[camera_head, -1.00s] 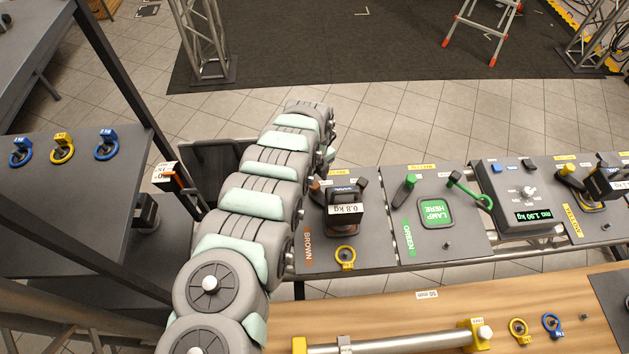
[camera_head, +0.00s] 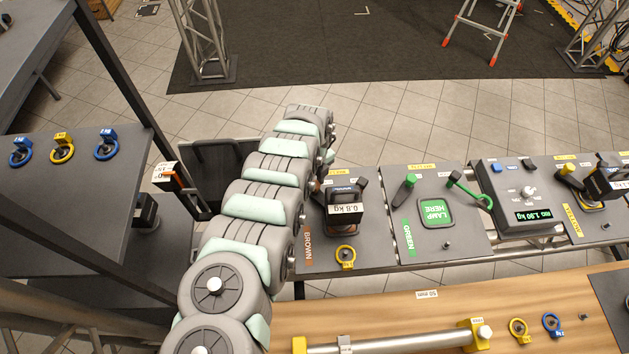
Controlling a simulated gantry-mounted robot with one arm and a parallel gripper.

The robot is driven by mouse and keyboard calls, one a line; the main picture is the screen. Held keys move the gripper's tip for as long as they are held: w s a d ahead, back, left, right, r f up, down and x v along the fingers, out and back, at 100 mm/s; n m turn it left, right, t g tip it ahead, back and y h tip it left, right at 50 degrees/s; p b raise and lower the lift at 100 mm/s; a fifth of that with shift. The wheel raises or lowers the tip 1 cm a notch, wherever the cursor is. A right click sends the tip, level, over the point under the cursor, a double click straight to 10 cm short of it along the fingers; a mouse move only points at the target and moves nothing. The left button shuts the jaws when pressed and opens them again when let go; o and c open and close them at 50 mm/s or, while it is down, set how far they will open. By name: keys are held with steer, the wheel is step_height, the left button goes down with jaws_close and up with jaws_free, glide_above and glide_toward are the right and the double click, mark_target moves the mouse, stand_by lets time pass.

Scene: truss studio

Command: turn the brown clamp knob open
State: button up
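The brown station is a dark panel marked BROWN (camera_head: 308,248) on the bench right of my arm. A dark lamp block labelled 0.8 kg (camera_head: 345,209) stands on it. A small brown part (camera_head: 315,187), possibly the brown clamp knob, shows at the panel's upper left edge, partly hidden by my arm. My arm reaches up the picture from the bottom, along the panel's left side. Its far end is beside the brown part. My gripper is hidden behind the arm's links, so I cannot see its fingers or any contact with the knob.
The green station with its LAMP HERE pad (camera_head: 436,212) is right of the brown one. A scale (camera_head: 520,195) and a yellow station stand further right. A yellow ring (camera_head: 345,257) lies on the brown panel's front. A truss tower (camera_head: 205,45) stands behind.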

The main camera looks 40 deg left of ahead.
jaws_close()
stand_by(0.5)
